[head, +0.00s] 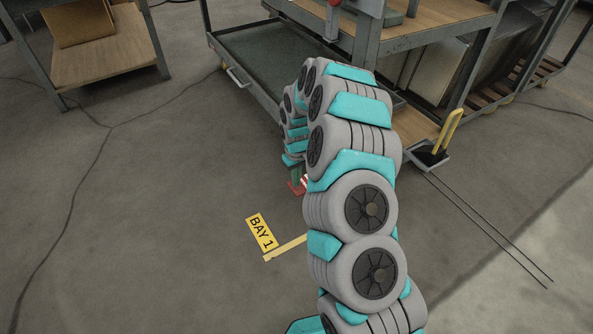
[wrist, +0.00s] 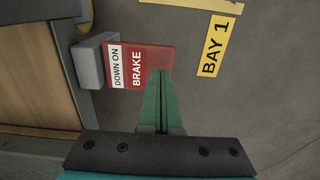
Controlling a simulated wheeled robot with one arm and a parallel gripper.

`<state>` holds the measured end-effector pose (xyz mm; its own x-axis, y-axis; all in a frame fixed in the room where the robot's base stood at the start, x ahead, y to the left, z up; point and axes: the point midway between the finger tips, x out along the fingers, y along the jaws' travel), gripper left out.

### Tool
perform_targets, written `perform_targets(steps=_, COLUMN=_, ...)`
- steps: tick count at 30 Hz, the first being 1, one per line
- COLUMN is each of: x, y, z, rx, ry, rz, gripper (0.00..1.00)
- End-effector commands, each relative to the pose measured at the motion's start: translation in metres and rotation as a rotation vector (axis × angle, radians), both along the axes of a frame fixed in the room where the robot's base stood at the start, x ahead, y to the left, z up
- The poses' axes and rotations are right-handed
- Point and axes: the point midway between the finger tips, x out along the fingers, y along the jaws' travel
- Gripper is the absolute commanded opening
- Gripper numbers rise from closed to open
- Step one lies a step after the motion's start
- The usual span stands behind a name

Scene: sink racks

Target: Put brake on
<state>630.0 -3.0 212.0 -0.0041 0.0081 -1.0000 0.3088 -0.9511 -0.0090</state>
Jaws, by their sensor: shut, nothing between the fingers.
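The brake pedal (wrist: 140,62) is a red plate with a white strip reading "DOWN ON" and the word "BRAKE". It sticks out from a grey block (wrist: 91,62) at the cart's lower edge. My gripper (wrist: 161,73) has its green fingers together, with the tips over the pedal's outer end in the wrist view. I cannot tell whether they touch it or whether the pedal is up or down. In the head view my arm hides most of the pedal, and a bit of red and white (head: 304,181) shows beside my gripper.
The grey cart (head: 262,90) has a wooden top and a lower tray. A yellow "BAY 1" floor label (head: 262,232) lies in front, also in the wrist view (wrist: 214,47). A yellow-handled part (head: 448,130) sticks out at right. A shelf (head: 105,60) stands at left. The left floor is mostly clear.

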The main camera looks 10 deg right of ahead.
Motion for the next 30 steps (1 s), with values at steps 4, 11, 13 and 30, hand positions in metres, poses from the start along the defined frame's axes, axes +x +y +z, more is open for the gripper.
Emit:
perform_targets(steps=4, x=0.000, y=0.000, z=-0.010, rx=-0.001, ry=0.000, rz=0.000, gripper=0.00)
perform_targets(steps=11, x=0.000, y=0.000, z=-0.010, rx=-0.001, ry=-0.001, rz=0.000, gripper=0.00)
perform_targets(steps=13, x=0.000, y=0.000, z=-0.010, rx=-0.002, ry=-0.002, rz=0.000, gripper=0.00)
perform_targets(steps=30, x=-0.001, y=0.004, z=-0.025, rx=-0.155, ry=-0.050, rz=0.002, gripper=0.00)
